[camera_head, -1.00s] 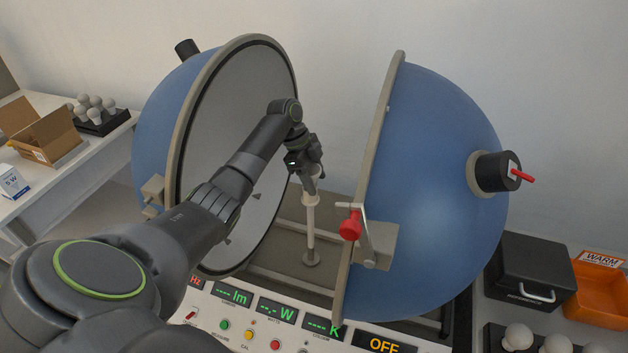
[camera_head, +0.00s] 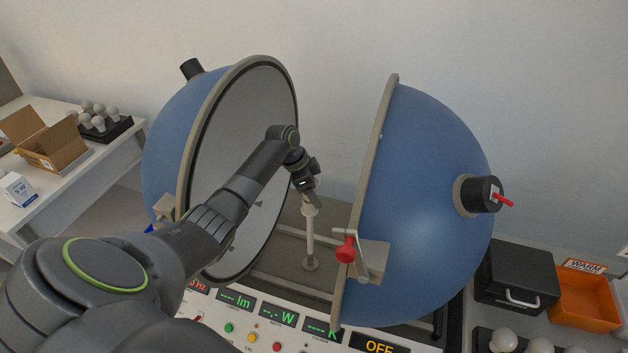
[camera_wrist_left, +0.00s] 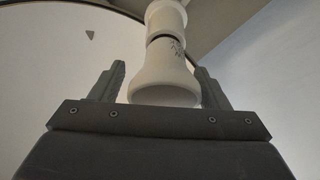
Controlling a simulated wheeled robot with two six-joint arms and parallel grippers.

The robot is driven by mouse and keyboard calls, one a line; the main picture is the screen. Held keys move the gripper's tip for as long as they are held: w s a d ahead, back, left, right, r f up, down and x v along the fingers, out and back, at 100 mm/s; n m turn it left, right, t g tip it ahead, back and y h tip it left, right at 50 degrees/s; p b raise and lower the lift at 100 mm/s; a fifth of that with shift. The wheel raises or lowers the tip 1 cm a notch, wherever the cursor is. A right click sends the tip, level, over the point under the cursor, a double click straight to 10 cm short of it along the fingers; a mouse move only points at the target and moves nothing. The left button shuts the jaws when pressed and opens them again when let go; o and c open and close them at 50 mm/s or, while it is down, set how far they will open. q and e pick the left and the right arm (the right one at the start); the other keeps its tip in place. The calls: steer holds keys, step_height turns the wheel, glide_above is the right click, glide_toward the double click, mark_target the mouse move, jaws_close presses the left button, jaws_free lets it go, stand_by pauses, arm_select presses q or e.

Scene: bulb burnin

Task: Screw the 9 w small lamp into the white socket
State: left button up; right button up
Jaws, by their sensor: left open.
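The small white lamp (camera_wrist_left: 166,78) stands in line with the white socket (camera_wrist_left: 166,16) in the left wrist view, with a narrow dark band between its collar and its wider body. Whether it is fully seated I cannot tell. My left gripper (camera_wrist_left: 162,88) is open, one finger on each side of the lamp's wide end, with a visible gap on at least the right. In the head view my left gripper (camera_head: 311,190) is at the top of the pale post (camera_head: 310,240), mostly hiding the lamp. My right gripper is not in view.
The open blue sphere halves (camera_head: 425,200) stand on both sides of the post. A red-handled latch (camera_head: 346,249) is on the right half. The control panel (camera_head: 240,325) lies in front. Side tables hold a cardboard box (camera_head: 50,140), an orange bin (camera_head: 585,298) and several bulbs.

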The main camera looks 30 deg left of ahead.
arm_select(q)
steer(key=shift+n+b, duration=0.3)
steer(key=shift+n, duration=0.3)
steer(key=shift+a+n+t+y, duration=0.1)
steer(key=shift+n+t+y, duration=0.2)
steer(key=shift+n+y, duration=0.1)
steer(key=n, duration=0.3)
steer(key=shift+w+a+t+y, duration=0.15)
steer(key=shift+w+t+y, duration=0.05)
steer(key=shift+t+y, duration=0.2)
steer(key=n, duration=0.2)
steer(key=n+y, duration=0.1)
steer(key=n, duration=0.1)
steer(key=shift+w+a+y, duration=0.15)
steer(key=shift+y, duration=0.15)
steer(key=n, duration=0.2)
steer(key=n+y, duration=0.1)
steer(key=n, duration=0.1)
steer(key=shift+w+a+y, duration=0.15)
steer(key=shift+a+y, duration=0.05)
steer(key=shift+y, duration=0.1)
steer(key=n, duration=0.1)
steer(key=n+y, duration=0.1)
steer(key=n, duration=0.2)
steer(key=shift+w+a+g, duration=0.2)
steer(key=shift+a+g, duration=0.05)
steer(key=shift+g, duration=0.05)
steer(key=shift+c, duration=0.4)
